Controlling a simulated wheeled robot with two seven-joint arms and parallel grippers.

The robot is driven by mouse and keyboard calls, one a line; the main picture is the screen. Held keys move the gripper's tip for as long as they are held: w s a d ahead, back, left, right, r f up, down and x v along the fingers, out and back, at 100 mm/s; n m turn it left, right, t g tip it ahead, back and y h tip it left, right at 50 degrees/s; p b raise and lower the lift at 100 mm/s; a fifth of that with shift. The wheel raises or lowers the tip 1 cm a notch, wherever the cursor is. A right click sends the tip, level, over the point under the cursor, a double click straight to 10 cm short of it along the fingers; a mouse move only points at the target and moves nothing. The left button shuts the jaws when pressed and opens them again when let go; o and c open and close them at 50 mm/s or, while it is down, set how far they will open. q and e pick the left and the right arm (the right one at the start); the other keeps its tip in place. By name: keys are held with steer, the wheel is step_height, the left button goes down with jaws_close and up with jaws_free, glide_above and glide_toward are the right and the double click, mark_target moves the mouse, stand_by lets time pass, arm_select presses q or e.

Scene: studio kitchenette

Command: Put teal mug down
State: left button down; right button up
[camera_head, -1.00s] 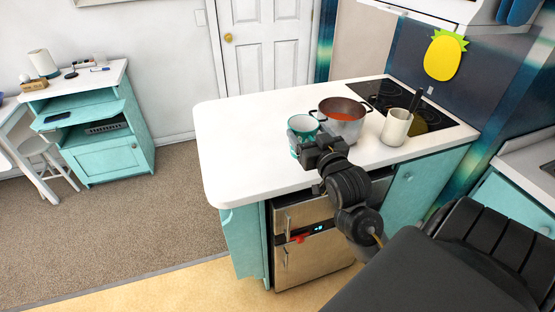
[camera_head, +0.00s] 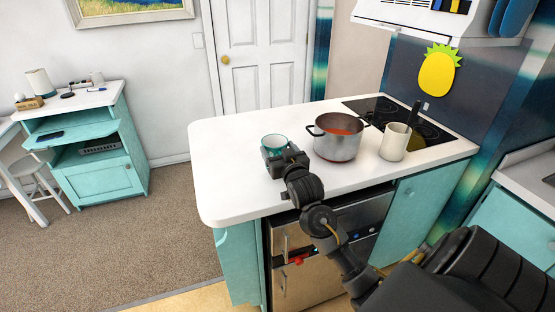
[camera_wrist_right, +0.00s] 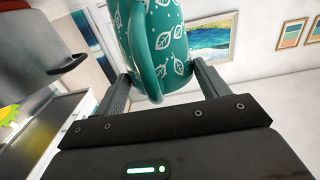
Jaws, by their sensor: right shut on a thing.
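The teal mug (camera_head: 274,144) is at the front left part of the white counter (camera_head: 226,150), in or just above contact; I cannot tell which. My right gripper (camera_head: 279,158) is shut on it, and the gripper hides its lower front. In the right wrist view the mug (camera_wrist_right: 176,52) shows white leaf outlines and its handle, between the two fingers of the right gripper (camera_wrist_right: 160,85). My left gripper is not in view.
A steel pot (camera_head: 337,145) with orange-red contents stands just right of the mug. A cream utensil crock (camera_head: 395,142) and a black cooktop (camera_head: 412,122) are further right. The counter's left part is clear.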

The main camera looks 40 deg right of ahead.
steer(key=shift+w+f, duration=0.3)
step_height(320, 180, down, 3)
steer(key=shift+w+p, duration=0.1)
steer(key=shift+p, duration=0.45)
steer(key=shift+f, duration=0.15)
steer(key=o, duration=1.2)
steer(key=shift+f, duration=0.1)
steer(key=b+v, duration=0.2)
steer(key=v, duration=1)
